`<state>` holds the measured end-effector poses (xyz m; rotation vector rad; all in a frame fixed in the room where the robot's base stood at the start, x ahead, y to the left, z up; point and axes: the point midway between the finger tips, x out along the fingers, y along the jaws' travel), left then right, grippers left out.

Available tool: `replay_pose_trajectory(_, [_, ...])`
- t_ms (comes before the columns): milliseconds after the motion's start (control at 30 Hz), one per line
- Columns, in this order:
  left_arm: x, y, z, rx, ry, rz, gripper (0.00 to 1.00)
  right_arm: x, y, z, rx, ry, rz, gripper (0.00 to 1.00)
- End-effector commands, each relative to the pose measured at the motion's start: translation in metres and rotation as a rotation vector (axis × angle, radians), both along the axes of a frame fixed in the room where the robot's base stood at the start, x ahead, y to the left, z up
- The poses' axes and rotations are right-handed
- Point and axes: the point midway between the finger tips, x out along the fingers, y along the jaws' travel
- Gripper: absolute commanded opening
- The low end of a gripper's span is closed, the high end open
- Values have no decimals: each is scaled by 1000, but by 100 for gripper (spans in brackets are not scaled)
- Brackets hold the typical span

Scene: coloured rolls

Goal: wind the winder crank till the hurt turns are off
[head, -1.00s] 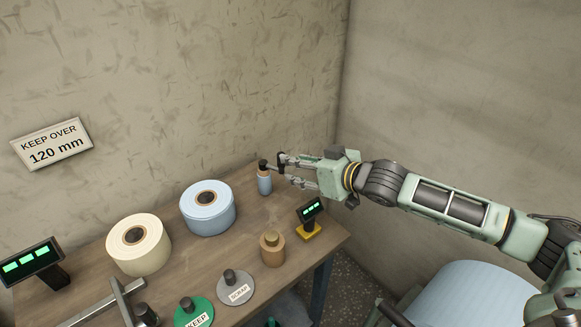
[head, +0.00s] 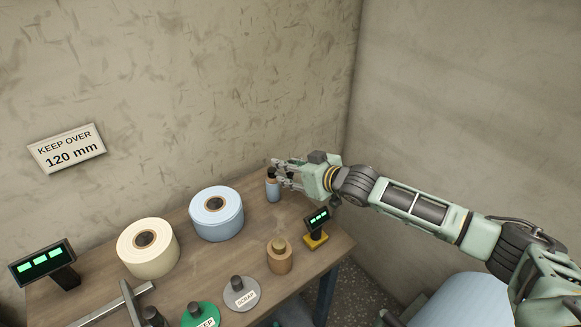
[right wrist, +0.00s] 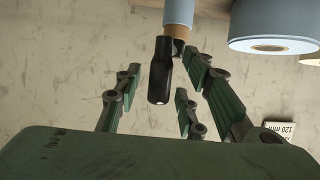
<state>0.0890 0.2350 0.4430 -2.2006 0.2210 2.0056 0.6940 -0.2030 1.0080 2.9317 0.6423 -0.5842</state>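My right gripper (head: 277,172) is at the back right of the bench, beside a small blue cylinder (head: 273,190) with a black top. In the right wrist view the cylinder (right wrist: 179,12) has a brown section and a black end piece (right wrist: 160,72). That end piece lies between my open right fingers (right wrist: 170,90), with gaps on both sides. A metal bar (head: 130,300) with a black knob (head: 152,316) is at the front left; I cannot tell whether it is the winder crank. No hurt turns can be made out on any roll. My left gripper is out of view.
A blue roll (head: 216,230), a cream roll (head: 147,262) and a small brown roll (head: 279,264) stand on the bench (head: 215,272). Near the front are a grey SCRAP disc (head: 251,300) and a green KEEP disc (head: 190,318). Two displays (head: 44,263) (head: 318,219) show green marks.

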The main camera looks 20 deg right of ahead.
Motion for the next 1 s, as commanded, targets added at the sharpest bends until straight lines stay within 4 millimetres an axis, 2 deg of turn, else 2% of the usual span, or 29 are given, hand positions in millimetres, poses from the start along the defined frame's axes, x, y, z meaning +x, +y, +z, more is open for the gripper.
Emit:
replay_pose_trajectory(67, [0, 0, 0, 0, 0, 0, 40, 0, 0, 0, 0, 0, 0, 34])
replay_pose_trajectory(467, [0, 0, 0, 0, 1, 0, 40, 0, -1, 0, 0, 0, -1, 0])
replay_pose_trajectory(1000, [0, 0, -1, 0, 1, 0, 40, 2, -1, 0, -4, -2, -18, 0])
